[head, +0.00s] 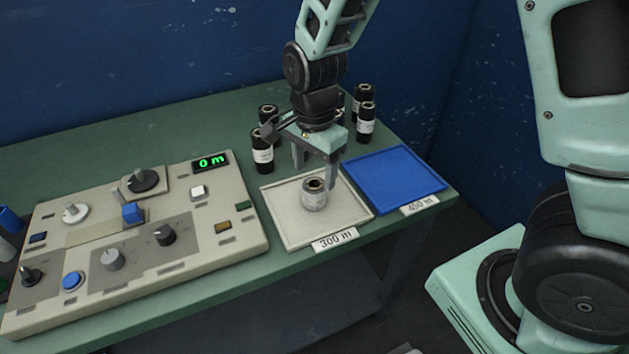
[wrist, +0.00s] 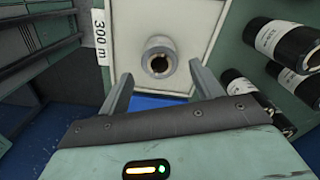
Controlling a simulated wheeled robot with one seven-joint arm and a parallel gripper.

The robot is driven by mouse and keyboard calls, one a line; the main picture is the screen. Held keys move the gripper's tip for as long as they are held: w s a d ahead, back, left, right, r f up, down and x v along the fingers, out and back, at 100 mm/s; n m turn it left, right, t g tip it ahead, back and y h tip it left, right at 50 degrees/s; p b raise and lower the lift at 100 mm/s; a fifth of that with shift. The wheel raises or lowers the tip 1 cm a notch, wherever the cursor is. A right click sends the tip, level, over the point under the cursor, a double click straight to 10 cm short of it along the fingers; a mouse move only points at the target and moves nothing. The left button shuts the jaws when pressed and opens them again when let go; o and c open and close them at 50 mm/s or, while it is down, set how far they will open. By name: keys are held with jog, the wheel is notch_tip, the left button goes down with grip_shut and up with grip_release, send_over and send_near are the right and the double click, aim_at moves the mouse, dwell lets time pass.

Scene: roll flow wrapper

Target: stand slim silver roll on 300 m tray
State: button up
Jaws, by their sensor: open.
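My gripper (head: 315,170) is open and empty, above and behind the roll. In the wrist view its two fingers (wrist: 158,88) are spread apart, and the roll is beyond the gap between their tips, apart from both.
A blue 450 m tray (head: 385,178) lies to the right of the white one. Several black rolls (head: 366,122) stand behind the trays, close to my gripper. A control panel (head: 135,240) reading 0 m fills the table's left.

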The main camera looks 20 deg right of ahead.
aim_at(314, 187)
notch_tip(314, 187, up, 6)
jog(key=s+a+r+n, duration=0.1)
jog(key=s+a+n, duration=0.2)
jog(key=s+n, duration=0.7)
jog(key=s+a+r+n, duration=0.2)
jog(key=s+a+n, duration=0.1)
jog(key=s+n, duration=0.7)
jog(key=shift+a+r+n+y, duration=0.15)
jog(key=shift+r+n+y, duration=0.15)
jog(key=shift+n, duration=0.3)
jog(key=shift+r+p, duration=0.6)
jog(key=shift+p, duration=0.2)
